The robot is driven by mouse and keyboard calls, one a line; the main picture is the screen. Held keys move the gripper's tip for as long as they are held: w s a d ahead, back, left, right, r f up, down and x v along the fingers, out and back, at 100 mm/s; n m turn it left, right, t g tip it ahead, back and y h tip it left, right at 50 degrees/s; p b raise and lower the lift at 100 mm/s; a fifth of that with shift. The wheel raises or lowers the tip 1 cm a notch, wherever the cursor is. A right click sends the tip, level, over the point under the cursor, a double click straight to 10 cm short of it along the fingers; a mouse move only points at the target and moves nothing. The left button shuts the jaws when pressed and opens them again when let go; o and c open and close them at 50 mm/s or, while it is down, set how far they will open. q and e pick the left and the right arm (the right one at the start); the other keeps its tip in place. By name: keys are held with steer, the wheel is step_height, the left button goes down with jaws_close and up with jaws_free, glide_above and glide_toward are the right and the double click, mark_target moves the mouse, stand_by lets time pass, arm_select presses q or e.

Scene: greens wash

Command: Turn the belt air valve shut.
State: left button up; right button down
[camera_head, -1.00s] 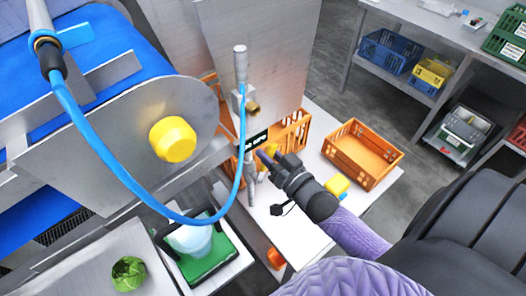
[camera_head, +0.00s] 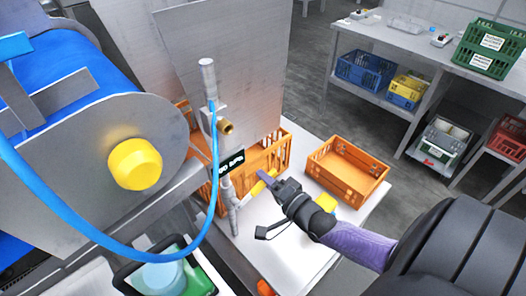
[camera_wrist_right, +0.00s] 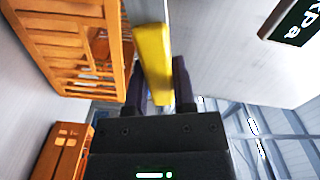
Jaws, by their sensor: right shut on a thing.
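The belt air valve's yellow lever (camera_head: 257,189) sticks out to the right of a thin grey upright pipe (camera_head: 208,82) beside the conveyor. My right gripper (camera_head: 266,178) is at this lever, its fingers pointing left towards the pipe. In the right wrist view the yellow lever (camera_wrist_right: 152,62) lies between the two dark fingers (camera_wrist_right: 160,85), and the gripper is shut on it. A black display (camera_head: 229,163) is on the pipe just above the lever. The valve's body is partly hidden. My left gripper is out of view.
A blue hose (camera_head: 213,150) loops from the pipe across the conveyor's front. A large yellow knob (camera_head: 134,164) is on the conveyor's side plate. An orange crate (camera_head: 350,185) stands on the white table right of the gripper; another orange crate (camera_head: 262,155) stands behind the pipe.

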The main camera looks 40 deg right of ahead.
step_height(320, 180, down, 2)
steer(key=shift+d+m+b, duration=0.15)
steer(key=shift+m+b, duration=0.7)
steer(key=shift+m, duration=0.35)
steer(key=shift+f+m+b, duration=0.3)
steer(key=shift+m+b, duration=0.05)
steer(key=shift+m, duration=0.15)
steer(key=c, duration=0.8)
jaws_free()
steer(key=o, duration=0.4)
steer(key=shift+c, duration=0.2)
